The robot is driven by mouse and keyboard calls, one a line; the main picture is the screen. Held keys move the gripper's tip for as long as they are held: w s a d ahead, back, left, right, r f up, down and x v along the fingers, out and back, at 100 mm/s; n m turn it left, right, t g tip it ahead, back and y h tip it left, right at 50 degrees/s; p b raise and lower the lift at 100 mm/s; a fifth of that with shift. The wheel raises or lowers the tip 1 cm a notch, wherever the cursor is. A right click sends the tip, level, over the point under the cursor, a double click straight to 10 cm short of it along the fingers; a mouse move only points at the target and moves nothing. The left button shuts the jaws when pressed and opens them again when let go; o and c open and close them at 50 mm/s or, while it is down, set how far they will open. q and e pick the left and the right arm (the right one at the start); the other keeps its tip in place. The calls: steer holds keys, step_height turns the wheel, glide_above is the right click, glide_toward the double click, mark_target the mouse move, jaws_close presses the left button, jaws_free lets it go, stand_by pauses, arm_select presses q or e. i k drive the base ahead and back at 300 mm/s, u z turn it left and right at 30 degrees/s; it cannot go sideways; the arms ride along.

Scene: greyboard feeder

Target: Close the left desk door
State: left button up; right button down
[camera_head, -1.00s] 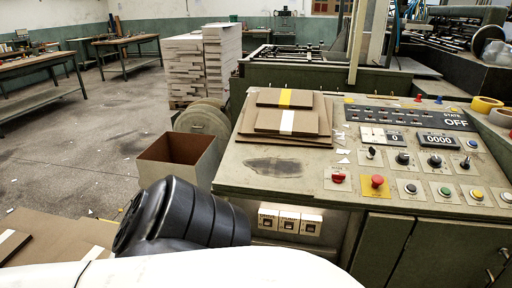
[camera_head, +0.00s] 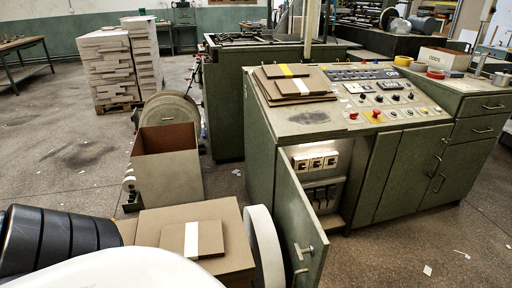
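The green control desk (camera_head: 300,118) stands right of centre. Its left door (camera_head: 301,228) hangs open, swung out toward me, with a handle (camera_head: 307,250) near its free edge. The open compartment shows switches (camera_head: 316,162) and dark breaker-like units (camera_head: 320,194) inside. The desk's other doors (camera_head: 372,178) to the right look shut. A black ribbed part of my arm (camera_head: 50,240) and a white part of me fill the lower left. Neither gripper is in view.
A cardboard box (camera_head: 168,165) stands left of the desk. Brown boards (camera_head: 190,240) and a pale round roll (camera_head: 264,247) sit close to the open door on its left. Free floor (camera_head: 420,245) lies in front of the desk on the right.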

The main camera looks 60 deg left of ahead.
mark_target(295, 220)
steer(key=z, duration=0.1)
steer(key=k, duration=0.1)
steer(key=u, duration=1.3)
